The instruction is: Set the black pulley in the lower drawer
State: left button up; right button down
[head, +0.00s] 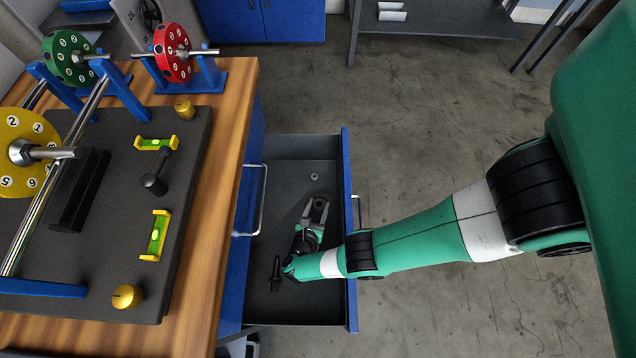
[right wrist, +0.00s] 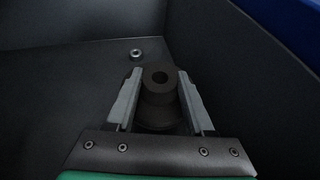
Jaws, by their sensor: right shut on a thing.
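The black pulley (right wrist: 160,104) is a dark stepped cylinder with a hole in its top. In the right wrist view it sits between the two grey fingers of my right gripper (right wrist: 160,92), which is shut on it. In the head view my right gripper (head: 317,210) is inside the open lower drawer (head: 290,150), over its middle. I cannot tell whether the pulley touches the drawer floor. The drawer is dark grey inside with a blue front. My left gripper is not in view.
A small metal nut (head: 314,176) and a black bolt-like part (head: 276,272) lie in the drawer. The blue drawer front (head: 348,170) stands right of the gripper. The wooden bench (head: 235,120) with the rotor stand is at left. The drawer's far end is mostly clear.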

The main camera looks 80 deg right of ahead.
aim_at(316, 216)
jog(key=shift+w+d+f+b, duration=0.1)
jog(key=shift+d+f+b, duration=0.1)
jog(key=shift+f+b, duration=0.75)
jog(key=shift+d+f+b, duration=0.15)
jog(key=shift+f+b, duration=0.65)
jog(key=shift+f, duration=0.2)
jog(key=shift+c, duration=1.4)
grip_release()
jog(key=shift+r+p, duration=0.25)
jog(key=shift+p, duration=0.05)
jog(key=v, duration=1.2)
jog(key=shift+f+p, duration=0.2)
jog(key=shift+p, duration=0.1)
